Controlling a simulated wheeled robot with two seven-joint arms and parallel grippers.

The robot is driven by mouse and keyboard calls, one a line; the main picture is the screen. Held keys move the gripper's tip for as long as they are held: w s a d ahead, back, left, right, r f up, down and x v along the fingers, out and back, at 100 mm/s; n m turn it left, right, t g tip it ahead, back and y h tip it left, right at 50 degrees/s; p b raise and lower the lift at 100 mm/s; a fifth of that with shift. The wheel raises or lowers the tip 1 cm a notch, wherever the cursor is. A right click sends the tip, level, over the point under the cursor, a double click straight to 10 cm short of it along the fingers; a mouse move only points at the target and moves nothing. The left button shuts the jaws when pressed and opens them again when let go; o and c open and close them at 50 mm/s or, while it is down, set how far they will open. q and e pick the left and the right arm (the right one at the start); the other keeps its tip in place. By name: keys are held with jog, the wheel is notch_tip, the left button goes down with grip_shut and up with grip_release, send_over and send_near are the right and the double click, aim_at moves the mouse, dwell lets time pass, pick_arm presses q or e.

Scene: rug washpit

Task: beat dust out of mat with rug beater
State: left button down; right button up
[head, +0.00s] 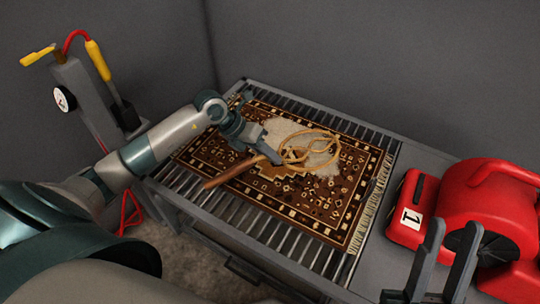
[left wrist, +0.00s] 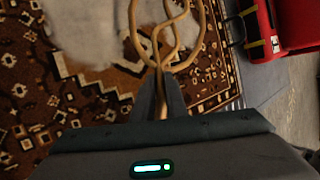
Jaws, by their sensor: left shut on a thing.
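A patterned brown, black and cream mat (head: 315,205) with a fringed edge lies flat on a slatted grate. A pale dusty patch (head: 279,130) covers part of its middle; the mat and patch also show in the left wrist view (left wrist: 88,28). My left gripper (head: 272,157) is shut on the rug beater (head: 232,173), around its handle near the looped head. The beater's tan loops (head: 318,137) are over the pale patch; whether they touch it I cannot tell. In the left wrist view the loops (left wrist: 134,30) extend beyond the fingers. My right gripper (head: 445,260) is open and empty at the lower right.
A red blower-like machine (head: 490,205) marked 1 stands on the bench right of the mat. A grey post (head: 85,100) with a red hose and yellow-handled wand stands at left. Grey walls close off the back. Bare slats (head: 250,215) show in front of the mat.

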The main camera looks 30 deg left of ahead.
pick_arm(q)
jog(key=shift+r, duration=0.35)
notch_tip(320, 180, down, 4)
jog(key=b, duration=0.2)
jog(key=shift+b, duration=0.3)
jog(key=shift+r+p, duration=1.95)
jog(key=shift+r, duration=0.1)
jog(key=shift+f, duration=0.15)
notch_tip(320, 180, down, 4)
jog(key=b, duration=0.3)
jog(key=shift+f, duration=0.15)
jog(key=shift+r+p, duration=2.1)
jog(key=shift+r, duration=0.15)
